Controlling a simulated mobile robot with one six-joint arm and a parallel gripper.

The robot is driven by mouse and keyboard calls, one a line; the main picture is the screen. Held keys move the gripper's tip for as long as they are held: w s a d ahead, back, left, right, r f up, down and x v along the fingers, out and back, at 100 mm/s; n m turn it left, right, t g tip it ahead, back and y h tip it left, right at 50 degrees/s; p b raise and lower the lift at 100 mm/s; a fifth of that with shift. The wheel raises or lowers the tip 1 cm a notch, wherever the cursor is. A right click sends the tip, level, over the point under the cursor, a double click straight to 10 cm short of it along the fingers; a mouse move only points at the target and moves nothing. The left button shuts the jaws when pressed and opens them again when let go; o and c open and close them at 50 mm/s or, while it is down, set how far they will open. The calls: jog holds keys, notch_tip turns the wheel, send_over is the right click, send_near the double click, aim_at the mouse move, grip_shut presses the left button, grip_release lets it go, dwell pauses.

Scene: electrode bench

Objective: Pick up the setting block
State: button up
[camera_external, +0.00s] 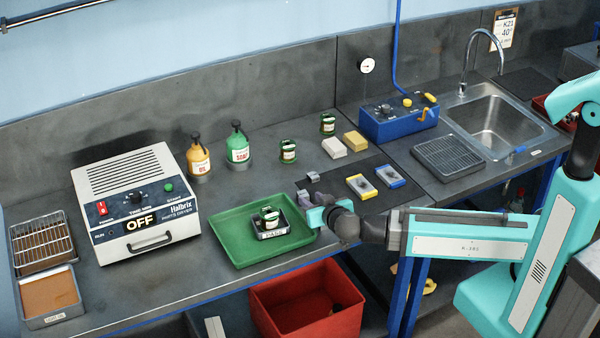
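I cannot tell for certain which thing is the setting block. A yellow-framed block with a grey top (361,187) and a blue-framed block with a grey top (391,177) lie side by side on the dark mat (340,189). A small silver labelled holder (271,235) sits in the green tray (229,248), with a green-and-white jar (269,217) in or on it. My gripper (308,187) is over the mat's left end, left of the yellow-framed block and apart from it. Its two grey fingers are spread, with nothing visible between them.
A white block (334,148) and a yellow block (355,141) lie behind the mat. Green-and-white jars (288,151) and pump bottles (237,148) stand farther back. A parts dryer (137,195) is left, a blue box (397,121) and sink (497,128) right. A red bin (307,305) sits below the front edge.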

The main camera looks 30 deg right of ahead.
aim_at(302, 192)
jog(key=shift+p+x, duration=0.4)
jog(key=shift+x, duration=1.5)
jog(key=shift+p+x, duration=0.95)
jog(key=shift+x, duration=0.15)
jog(key=shift+p+x, duration=0.6)
jog(key=shift+x, duration=0.9)
jog(key=shift+s+f, duration=0.1)
grip_shut()
